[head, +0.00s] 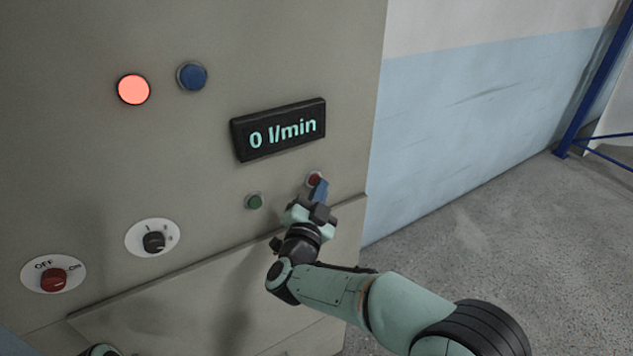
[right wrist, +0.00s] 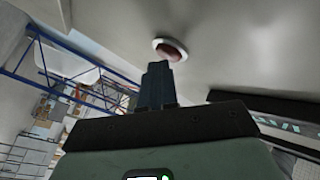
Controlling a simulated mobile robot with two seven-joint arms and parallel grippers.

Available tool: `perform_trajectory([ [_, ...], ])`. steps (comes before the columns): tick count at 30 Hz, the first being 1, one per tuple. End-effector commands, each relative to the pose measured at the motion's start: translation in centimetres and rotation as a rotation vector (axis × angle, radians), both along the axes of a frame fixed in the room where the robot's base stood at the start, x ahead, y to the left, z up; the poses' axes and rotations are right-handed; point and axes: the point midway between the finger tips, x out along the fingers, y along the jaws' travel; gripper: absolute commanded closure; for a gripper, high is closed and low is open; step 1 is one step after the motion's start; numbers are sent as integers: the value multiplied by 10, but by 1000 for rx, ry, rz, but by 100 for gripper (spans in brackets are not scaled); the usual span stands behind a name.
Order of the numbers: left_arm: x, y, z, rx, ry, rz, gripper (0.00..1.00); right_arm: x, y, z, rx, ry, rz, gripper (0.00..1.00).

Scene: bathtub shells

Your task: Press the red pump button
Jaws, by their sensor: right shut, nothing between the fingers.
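The red pump button (head: 315,179) is a small round button in a pale ring on the panel, below the right end of the display. My right gripper (head: 320,190) is shut and empty, with its blue fingertips just in front of the button, covering its lower right part. In the right wrist view the closed fingers (right wrist: 157,82) point at the red button (right wrist: 173,50), and their tips overlap its lower edge. I cannot tell whether they touch it. My left gripper does not show; only a small piece of my left arm is at the bottom edge.
The display (head: 279,129) reads 0 l/min. A green button (head: 254,201) sits left of the red one. A lit red lamp (head: 134,89), a blue button (head: 192,76), a black knob (head: 154,242) and a red OFF/ON knob (head: 54,280) are farther left. Open floor lies to the right.

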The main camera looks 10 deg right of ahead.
Motion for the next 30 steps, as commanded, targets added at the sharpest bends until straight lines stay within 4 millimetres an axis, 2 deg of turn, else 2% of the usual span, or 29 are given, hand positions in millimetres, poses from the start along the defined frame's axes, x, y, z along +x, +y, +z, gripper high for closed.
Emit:
perform_trajectory([
  [8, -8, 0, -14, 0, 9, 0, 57, -13, -4, -3, 1, 0, 1, 100],
  [20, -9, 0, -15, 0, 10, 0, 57, -17, -6, -1, 1, 0, 0, 100],
  [30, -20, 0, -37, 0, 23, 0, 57, -48, -17, -3, 2, 0, 1, 100],
])
